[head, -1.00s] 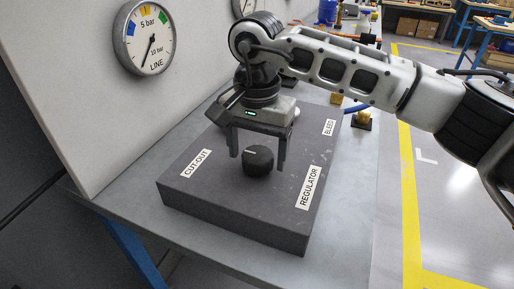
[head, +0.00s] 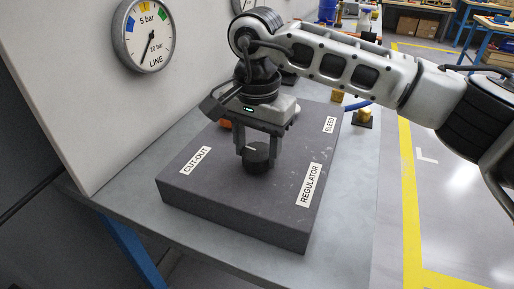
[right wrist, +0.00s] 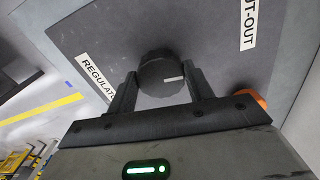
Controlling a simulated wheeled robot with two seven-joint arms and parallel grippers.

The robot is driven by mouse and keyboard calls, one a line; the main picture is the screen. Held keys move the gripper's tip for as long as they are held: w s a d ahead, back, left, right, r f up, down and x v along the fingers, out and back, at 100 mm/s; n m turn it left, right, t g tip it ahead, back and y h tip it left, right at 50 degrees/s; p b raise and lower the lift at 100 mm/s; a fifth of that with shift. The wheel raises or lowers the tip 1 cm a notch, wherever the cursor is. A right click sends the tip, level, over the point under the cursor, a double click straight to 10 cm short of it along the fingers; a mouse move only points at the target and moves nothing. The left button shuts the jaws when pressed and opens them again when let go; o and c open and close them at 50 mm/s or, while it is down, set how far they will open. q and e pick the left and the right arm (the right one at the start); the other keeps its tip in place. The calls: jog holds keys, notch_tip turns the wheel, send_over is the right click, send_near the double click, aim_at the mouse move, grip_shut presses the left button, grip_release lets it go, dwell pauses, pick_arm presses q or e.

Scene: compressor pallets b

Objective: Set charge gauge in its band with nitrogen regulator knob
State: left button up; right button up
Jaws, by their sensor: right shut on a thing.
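The black regulator knob (head: 256,160) stands on the dark block (head: 235,202) labelled CUT-OUT, REGULATOR and BLEED. My right gripper (head: 258,161) reaches down from above and is shut on the knob, with a finger on each side. In the right wrist view the knob (right wrist: 160,76) sits between the fingers, its white pointer mark facing the right finger. The LINE gauge (head: 148,34) on the pale panel has coloured blue, yellow and green bands, and its needle points to the lower left. A second gauge (head: 243,4) is mostly hidden behind my arm. My left gripper is out of view.
An orange part (head: 225,124) shows behind my right gripper on the block. A yellow and black fitting (head: 364,117) stands on the bench to the right. The grey bench top (head: 345,200) is clear at right front. A yellow floor line (head: 407,190) runs beyond it.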

aim_at(256, 150)
jog(key=m+b, duration=0.1)
jog(key=m, duration=0.3)
jog(key=shift+b, duration=0.4)
jog(key=m+b, duration=0.1)
jog(key=m, duration=0.3)
jog(key=shift+w, duration=0.1)
jog(key=m+b, duration=0.1)
jog(key=m, duration=0.3)
jog(key=shift+w, duration=0.1)
jog(key=shift+r+m+b, duration=0.1)
jog(key=shift+m+b, duration=0.25)
jog(key=shift+m, duration=1.75)
jog(key=o, duration=1)
jog(key=shift+c, duration=0.2)
notch_tip(256, 150, up, 16)
jog(key=p, duration=0.1)
jog(key=shift+p, duration=0.35)
